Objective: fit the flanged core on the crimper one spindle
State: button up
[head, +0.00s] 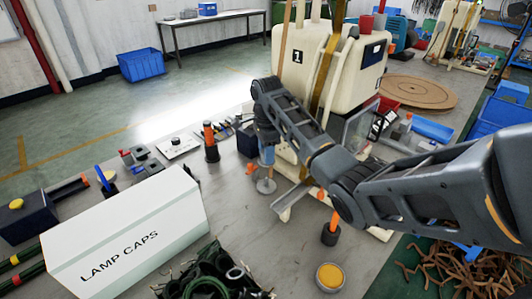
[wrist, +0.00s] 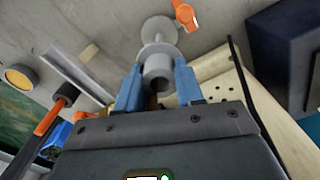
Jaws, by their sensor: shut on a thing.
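The crimper one (head: 300,75) is the cream machine marked 1 in the middle of the head view. My gripper (head: 266,155) is in front of its left side, pointing down, and its blue fingers also show in the wrist view (wrist: 158,88). They are shut on the grey flanged core (wrist: 157,70), whose hollow round end faces the camera. A pale grey disc (wrist: 160,29) shows beyond the core; it also shows below the gripper in the head view (head: 266,186). I cannot tell whether the disc belongs to the core or the spindle. The spindle is not clearly visible.
An orange part (wrist: 186,15) lies close beside the disc. A grey metal chute (head: 291,200) is right of the gripper. A black post with an orange top (head: 330,232) and a yellow-filled dish (head: 330,277) stand nearer. The white LAMP CAPS box (head: 130,235) is at left front.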

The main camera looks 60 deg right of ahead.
dwell(0.4)
jog(key=b, duration=0.3)
send_over(266, 178)
jog(key=shift+d+f, duration=0.1)
jog(key=shift+f, duration=2.75)
jog(key=shift+p, duration=1.35)
jog(key=shift+f+b, duration=1.45)
jog(key=shift+f, duration=1.1)
jog(key=o, duration=1.1)
jog(key=shift+r, duration=3.9)
